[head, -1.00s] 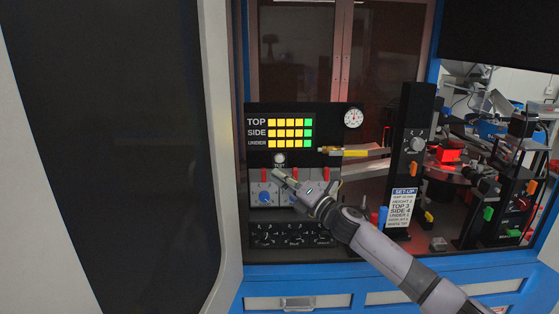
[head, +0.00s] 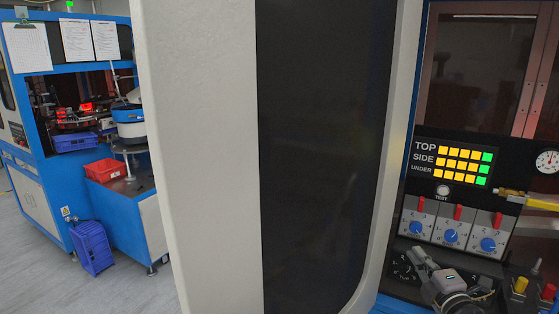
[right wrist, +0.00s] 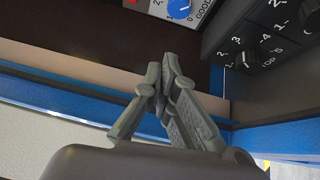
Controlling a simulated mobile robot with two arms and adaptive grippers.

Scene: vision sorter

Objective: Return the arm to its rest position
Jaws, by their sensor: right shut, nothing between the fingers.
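My right gripper (head: 424,262) is at the lower right of the head view, in front of the dark control panel and below its blue knobs. In the right wrist view its fingers (right wrist: 165,75) come together at the tips, shut with nothing between them. The panel carries a TOP/SIDE/UNDER light display (head: 463,165) with yellow and green squares, and a TEST button (head: 442,190) below it. The gripper appears apart from the button. My left gripper is not in view.
An open pale machine door (head: 210,150) with a dark window fills the middle of the head view, left of the panel. Another blue machine (head: 50,190) with a red bin (head: 104,170) and a blue crate (head: 93,247) stands at the left. Grey floor shows there.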

